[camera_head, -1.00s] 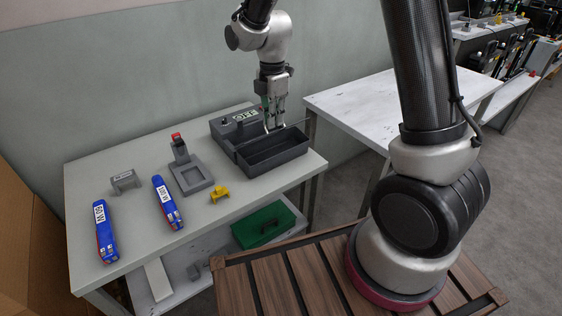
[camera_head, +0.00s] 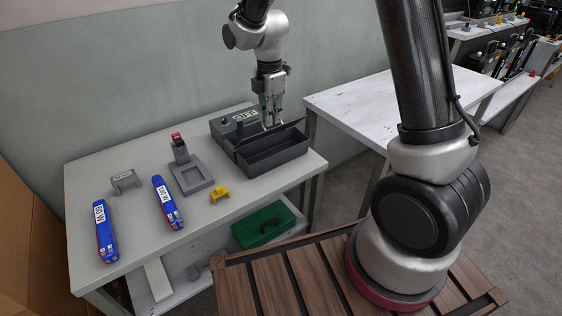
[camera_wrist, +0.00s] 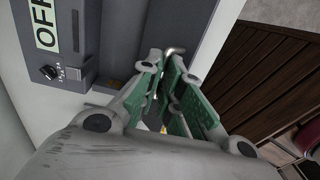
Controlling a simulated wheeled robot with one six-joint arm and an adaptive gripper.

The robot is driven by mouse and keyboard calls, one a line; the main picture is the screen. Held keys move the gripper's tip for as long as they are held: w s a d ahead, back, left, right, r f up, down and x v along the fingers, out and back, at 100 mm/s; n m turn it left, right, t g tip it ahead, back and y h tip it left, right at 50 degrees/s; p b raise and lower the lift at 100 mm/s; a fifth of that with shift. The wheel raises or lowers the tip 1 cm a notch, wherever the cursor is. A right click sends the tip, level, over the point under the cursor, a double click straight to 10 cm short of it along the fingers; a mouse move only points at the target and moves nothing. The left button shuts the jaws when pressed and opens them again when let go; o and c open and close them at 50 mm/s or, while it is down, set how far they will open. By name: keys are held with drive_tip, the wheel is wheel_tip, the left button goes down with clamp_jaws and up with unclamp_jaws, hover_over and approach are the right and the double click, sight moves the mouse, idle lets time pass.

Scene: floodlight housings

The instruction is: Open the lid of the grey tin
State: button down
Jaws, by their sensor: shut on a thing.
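The grey tin (camera_head: 272,161) is a dark open-topped box on the grey table. Its hollow inside shows in the head view. Its dark lid (camera_head: 243,140) stands raised along the tin's back edge, seen nearly edge-on. My gripper (camera_head: 270,122) is above that back edge, pointing down. In the wrist view my gripper (camera_wrist: 165,88) has green-padded fingers closed around a thin metal handle (camera_wrist: 174,50), whose bent end sticks out past the fingers. The fingers hide most of the handle and where it joins the lid.
A grey panel marked OFF (camera_head: 244,117) stands right behind the tin. A grey stand with a red top (camera_head: 191,174), a yellow piece (camera_head: 220,194), two blue tools (camera_head: 167,203) and a grey bracket (camera_head: 124,181) lie to the left. A green box (camera_head: 263,224) is on the shelf below.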

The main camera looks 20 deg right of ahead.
drive_tip(key=shift+w+a, duration=0.1)
drive_tip(key=shift+w, duration=0.15)
drive_tip(key=shift+w+a, duration=0.15)
drive_tip(key=shift+w, duration=0.3)
drive_tip(key=shift+w, duration=0.1)
drive_tip(key=shift+w+a+f, duration=0.15)
drive_tip(key=shift+w+f, duration=0.05)
drive_tip(key=shift+w, duration=0.15)
drive_tip(key=shift+w+f, duration=0.1)
drive_tip(key=shift+f, duration=0.1)
idle(0.5)
drive_tip(key=shift+w+a+f, duration=0.15)
drive_tip(key=shift+w+f, duration=0.15)
drive_tip(key=shift+w, duration=0.1)
